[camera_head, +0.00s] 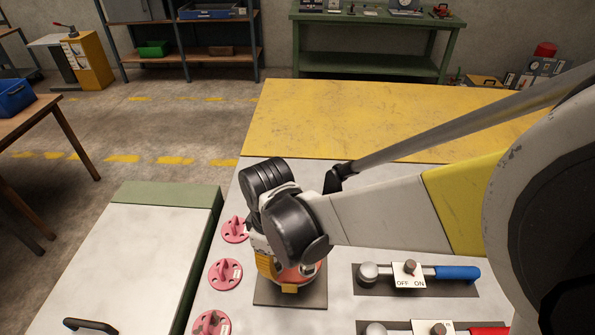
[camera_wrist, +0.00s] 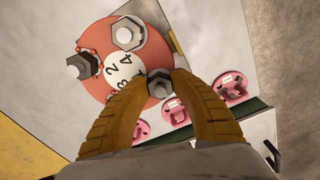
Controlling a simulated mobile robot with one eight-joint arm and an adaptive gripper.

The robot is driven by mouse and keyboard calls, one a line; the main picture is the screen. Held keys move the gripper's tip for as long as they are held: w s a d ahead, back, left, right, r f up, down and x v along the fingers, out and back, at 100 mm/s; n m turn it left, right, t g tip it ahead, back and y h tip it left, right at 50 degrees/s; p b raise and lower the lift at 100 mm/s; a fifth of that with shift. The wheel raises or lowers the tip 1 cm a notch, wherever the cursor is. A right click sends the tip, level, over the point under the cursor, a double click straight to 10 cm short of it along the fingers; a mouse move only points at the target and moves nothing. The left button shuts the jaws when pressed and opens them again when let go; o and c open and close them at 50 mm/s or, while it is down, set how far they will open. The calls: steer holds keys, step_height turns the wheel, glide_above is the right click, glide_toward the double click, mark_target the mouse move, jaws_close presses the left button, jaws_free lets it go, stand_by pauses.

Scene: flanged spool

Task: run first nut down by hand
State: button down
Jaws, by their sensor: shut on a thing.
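The flanged spool shows in the wrist view as a round red flange (camera_wrist: 150,98) with a white numbered centre (camera_wrist: 119,72). Two hex nuts on studs stand on it, one at the top (camera_wrist: 128,35) and one at the left (camera_wrist: 82,67). My gripper (camera_wrist: 158,84) has its two ribbed orange fingers closed around a third nut (camera_wrist: 158,76) at the flange's lower right side. In the head view the red flange (camera_head: 290,275) is mostly hidden under my wrist, above a dark base plate (camera_head: 290,299). Any stud beneath the fingers is hidden.
Several pink disc fittings, including one (camera_head: 224,274), line the bench's left edge. A blue-handled lever (camera_head: 455,272) with an OFF/ON plate and a red-handled one (camera_head: 485,330) lie right of the spool. The yellow bench area (camera_head: 390,115) behind is clear.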

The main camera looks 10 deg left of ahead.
steer(key=m, duration=0.4)
steer(key=shift+s+m, duration=0.1)
steer(key=shift+m, duration=1.9)
steer(key=c, duration=1.1)
jaws_free()
step_height(320, 180, up, 12)
